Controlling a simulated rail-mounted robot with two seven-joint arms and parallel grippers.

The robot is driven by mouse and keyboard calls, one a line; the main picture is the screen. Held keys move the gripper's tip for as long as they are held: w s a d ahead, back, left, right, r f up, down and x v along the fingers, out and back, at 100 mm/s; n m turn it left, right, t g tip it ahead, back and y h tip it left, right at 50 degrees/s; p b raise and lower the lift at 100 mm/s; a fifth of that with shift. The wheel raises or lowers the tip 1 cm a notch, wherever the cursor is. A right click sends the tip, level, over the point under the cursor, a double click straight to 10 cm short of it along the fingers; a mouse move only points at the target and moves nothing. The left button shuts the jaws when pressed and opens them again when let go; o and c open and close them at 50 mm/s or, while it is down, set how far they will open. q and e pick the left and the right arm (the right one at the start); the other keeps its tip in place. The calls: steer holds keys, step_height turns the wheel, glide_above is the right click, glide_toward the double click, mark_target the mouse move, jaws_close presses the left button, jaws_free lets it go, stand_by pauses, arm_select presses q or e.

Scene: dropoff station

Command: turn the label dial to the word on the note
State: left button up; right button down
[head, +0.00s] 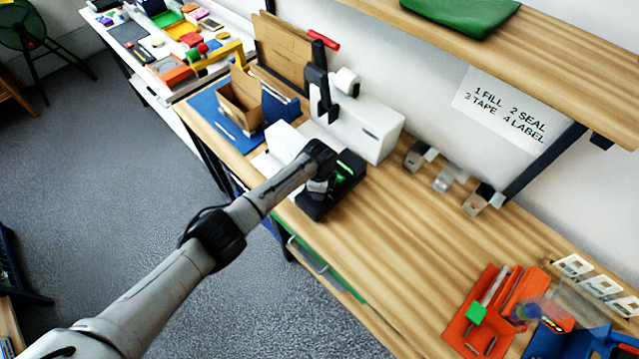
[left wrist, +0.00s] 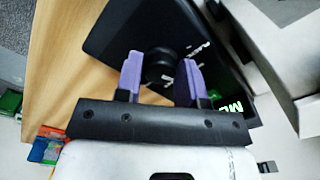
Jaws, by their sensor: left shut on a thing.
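The label dial is a black knob (left wrist: 160,62) on a dark box (left wrist: 115,30), with white lettering around it. Part of a lit green word shows on the box's edge in the left wrist view (left wrist: 232,106); its rest is hidden. In the head view the dark box (head: 345,192) stands near the bench's front edge, with a green lit strip. My left gripper (left wrist: 160,78) has its purple fingers on either side of the knob, shut on it. In the head view it (head: 320,184) is over the box. I cannot make out the note. My right gripper is not in view.
A white machine (head: 370,135) stands behind the box. A wall sign (head: 505,110) lists fill, seal, tape, label. An open cardboard box (head: 242,105) is at the left; a red fixture (head: 480,320) is at the right. The wooden bench between is mostly clear.

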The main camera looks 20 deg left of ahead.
arm_select(q)
steer(key=n+p, duration=0.1)
steer(key=n, duration=0.1)
steer(key=n+p, duration=0.2)
steer(key=n, duration=0.1)
steer(key=shift+r+n, duration=0.2)
steer(key=shift+n, duration=0.1)
steer(key=n+p, duration=0.1)
steer(key=n, duration=0.4)
steer(key=shift+f+p, duration=0.1)
steer(key=shift+p, duration=0.25)
steer(key=shift+n, duration=0.3)
steer(key=o, duration=0.9)
steer(key=shift+r+p, duration=0.3)
steer(key=shift+r, duration=0.15)
step_height(320, 180, up, 13)
steer(key=p, duration=0.2)
steer(key=shift+f, duration=0.1)
